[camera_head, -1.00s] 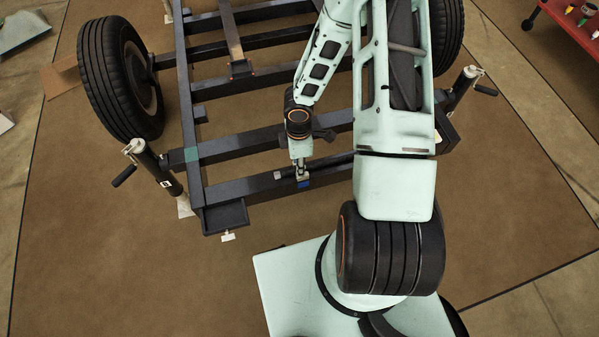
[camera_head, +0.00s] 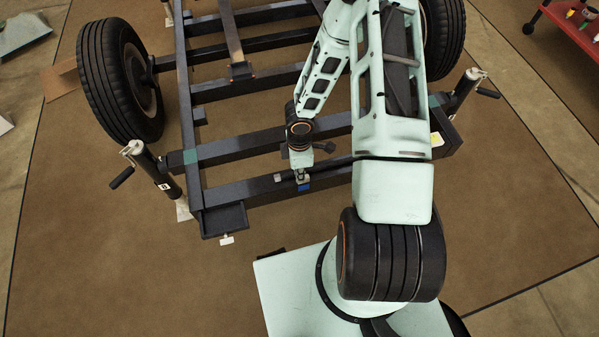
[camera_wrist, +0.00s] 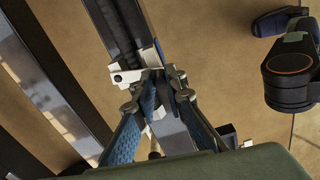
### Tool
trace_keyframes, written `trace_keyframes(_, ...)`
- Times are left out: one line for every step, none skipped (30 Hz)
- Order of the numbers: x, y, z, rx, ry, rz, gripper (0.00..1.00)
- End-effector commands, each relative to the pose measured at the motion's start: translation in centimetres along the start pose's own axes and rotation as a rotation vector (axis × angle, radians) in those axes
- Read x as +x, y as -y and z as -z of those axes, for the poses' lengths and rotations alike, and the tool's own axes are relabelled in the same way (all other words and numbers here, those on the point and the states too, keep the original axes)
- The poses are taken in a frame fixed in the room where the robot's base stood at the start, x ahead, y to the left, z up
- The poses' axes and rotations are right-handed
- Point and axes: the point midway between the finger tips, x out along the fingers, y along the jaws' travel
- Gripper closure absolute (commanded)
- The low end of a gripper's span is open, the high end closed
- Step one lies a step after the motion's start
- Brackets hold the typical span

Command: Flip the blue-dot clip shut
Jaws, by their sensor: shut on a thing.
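My gripper (camera_head: 301,178) points down at the front beam of the dark trailer frame (camera_head: 245,192). A blue patch (camera_head: 304,187) shows on the beam just below the fingertips, and a small pale fitting (camera_head: 278,178) sits to its left. In the wrist view, the blue-padded fingers of my gripper (camera_wrist: 165,78) are closed together at a small metal clip part at the end of a dark bar (camera_wrist: 118,32). A white block (camera_wrist: 128,75) with a dark hole lies just left of the fingertips. The fingers hide most of the clip, and I cannot see its dot clearly.
Jacks stand at the left (camera_head: 150,168) and right (camera_head: 463,90) ends of the frame. A wheel (camera_head: 120,80) is at the far left. A red cart (camera_head: 575,30) is at the top right. The brown floor in front is clear.

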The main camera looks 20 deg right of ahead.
Motion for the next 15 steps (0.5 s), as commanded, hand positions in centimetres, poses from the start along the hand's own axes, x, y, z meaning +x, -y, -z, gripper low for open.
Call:
trace_keyframes(0.0,0.0,0.0,0.000,0.000,0.001,1.00)
trace_keyframes(0.0,0.0,0.0,-0.001,0.000,0.001,1.00)
trace_keyframes(0.0,0.0,0.0,-0.005,0.000,0.001,1.00)
trace_keyframes(0.0,0.0,-0.1,-0.011,0.000,0.001,1.00)
trace_keyframes(0.0,0.1,-0.1,-0.021,0.001,0.001,1.00)
trace_keyframes(0.0,0.1,-0.2,-0.042,0.001,0.001,1.00)
trace_keyframes(0.0,0.1,-0.4,-0.061,0.002,0.001,1.00)
trace_keyframes(0.0,0.1,-0.5,-0.082,0.001,0.000,1.00)
trace_keyframes(0.0,0.1,-0.7,-0.113,0.001,0.000,1.00)
trace_keyframes(-0.1,0.1,-0.8,-0.138,0.002,0.000,1.00)
trace_keyframes(-0.1,0.1,-0.9,-0.161,0.002,0.000,1.00)
trace_keyframes(-0.1,0.0,-1.0,-0.189,0.001,0.000,1.00)
trace_keyframes(-0.1,0.0,-1.1,-0.208,0.001,0.000,1.00)
trace_keyframes(-0.1,0.0,-1.2,-0.225,0.001,0.000,1.00)
trace_keyframes(-0.1,0.0,-1.4,-0.245,0.002,0.000,1.00)
